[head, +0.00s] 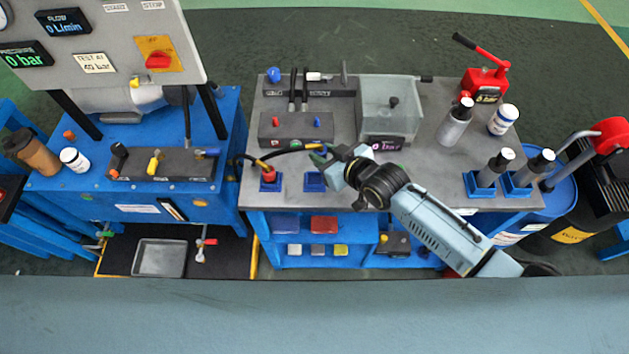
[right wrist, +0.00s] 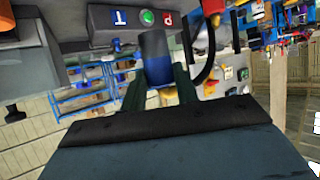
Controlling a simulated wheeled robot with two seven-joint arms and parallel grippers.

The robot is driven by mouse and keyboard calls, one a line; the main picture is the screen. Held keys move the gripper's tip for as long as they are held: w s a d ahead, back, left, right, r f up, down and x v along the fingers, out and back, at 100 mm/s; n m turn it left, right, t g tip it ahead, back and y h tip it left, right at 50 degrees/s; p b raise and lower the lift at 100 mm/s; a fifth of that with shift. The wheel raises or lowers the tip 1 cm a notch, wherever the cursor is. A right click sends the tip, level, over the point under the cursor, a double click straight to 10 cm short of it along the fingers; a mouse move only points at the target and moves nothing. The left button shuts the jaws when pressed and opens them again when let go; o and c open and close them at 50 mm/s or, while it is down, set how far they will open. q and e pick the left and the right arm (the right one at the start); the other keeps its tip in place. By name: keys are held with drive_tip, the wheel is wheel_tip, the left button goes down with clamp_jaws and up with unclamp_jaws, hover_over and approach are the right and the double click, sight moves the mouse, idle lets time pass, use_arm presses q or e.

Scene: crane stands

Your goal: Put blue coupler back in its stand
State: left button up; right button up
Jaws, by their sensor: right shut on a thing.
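My right gripper (head: 322,158) is shut on the blue coupler, just above the blue stand (head: 315,182) at the front left of the grey bench. In the right wrist view, the blue coupler (right wrist: 156,55) is a grey-blue cylinder with a bright blue band, between the dark fingertips (right wrist: 160,90). In the head view the gripper mostly hides the coupler, with a black hose with a yellow part running to it from the left. I cannot tell whether the coupler touches the stand. My left gripper is not in view.
A red coupler (head: 268,172) stands in its blue stand just left. A manifold block (head: 296,129) and a clear tank (head: 389,105) are behind. Bottles, cylinders in blue stands (head: 478,186) and a red hand pump (head: 484,83) are to the right. A test rig (head: 160,168) is left.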

drive_tip(key=f+b, duration=0.1)
drive_tip(key=f, duration=0.1)
drive_tip(key=a+f+b, duration=0.1)
drive_tip(key=f+b, duration=0.1)
drive_tip(key=shift+s+a+f, duration=0.1)
drive_tip(key=shift+s+a, duration=0.05)
drive_tip(key=shift+f+b, duration=0.85)
drive_tip(key=shift+f, duration=0.1)
idle(0.3)
drive_tip(key=shift+f+b, duration=1.1)
drive_tip(key=shift+f, duration=0.25)
drive_tip(key=o, duration=1.1)
drive_tip(key=shift+s, duration=0.1)
